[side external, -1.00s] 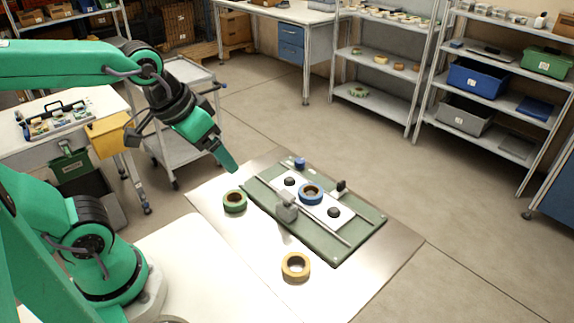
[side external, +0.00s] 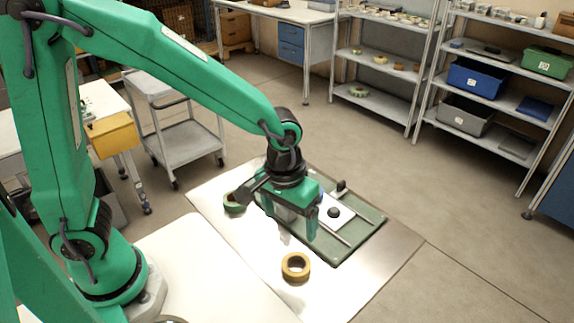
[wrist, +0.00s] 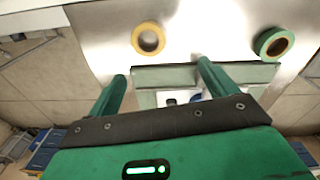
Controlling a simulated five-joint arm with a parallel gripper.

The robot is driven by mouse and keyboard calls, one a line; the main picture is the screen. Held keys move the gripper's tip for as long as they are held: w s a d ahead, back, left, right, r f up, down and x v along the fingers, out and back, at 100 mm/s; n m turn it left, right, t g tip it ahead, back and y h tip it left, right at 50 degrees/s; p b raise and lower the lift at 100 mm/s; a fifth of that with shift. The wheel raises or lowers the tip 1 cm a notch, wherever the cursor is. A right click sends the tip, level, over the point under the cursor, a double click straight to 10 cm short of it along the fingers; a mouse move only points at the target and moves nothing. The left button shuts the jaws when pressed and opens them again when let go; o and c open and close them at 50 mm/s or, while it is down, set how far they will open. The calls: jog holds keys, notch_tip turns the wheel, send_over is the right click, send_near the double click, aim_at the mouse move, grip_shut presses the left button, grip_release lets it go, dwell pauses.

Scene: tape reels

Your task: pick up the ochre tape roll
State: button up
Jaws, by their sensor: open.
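The ochre tape roll (side external: 296,267) lies flat on the metal table top, near its front edge in the side view. In the wrist view the ochre tape roll (wrist: 148,38) lies beyond the fingertips, between them and a little left of centre. My gripper (side external: 290,223) is open and empty, above the green fixture board, behind the ochre roll and apart from it. In the wrist view both fingers of my gripper (wrist: 160,70) are spread wide. The blue roll on the board is mostly hidden behind my gripper.
A green tape roll (side external: 234,203) lies on the table left of my gripper. The green fixture board (side external: 345,252) carries a white plate (side external: 338,222), a black knob (side external: 334,212) and rails under and right of my gripper. Bare metal surrounds the ochre roll.

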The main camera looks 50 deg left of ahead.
aim_at(296, 269)
jog(key=shift+g, duration=0.4)
jog(key=d+f, duration=0.2)
jog(key=f, duration=0.1)
jog(key=shift+d+f, duration=0.3)
jog(key=shift+d, duration=0.05)
jog(key=shift+f, duration=0.1)
jog(key=shift+f, duration=1.15)
jog(key=shift+f, duration=0.1)
jog(key=shift+a+f, duration=0.1)
jog(key=shift+f, duration=2.4)
jog(key=c, duration=1.1)
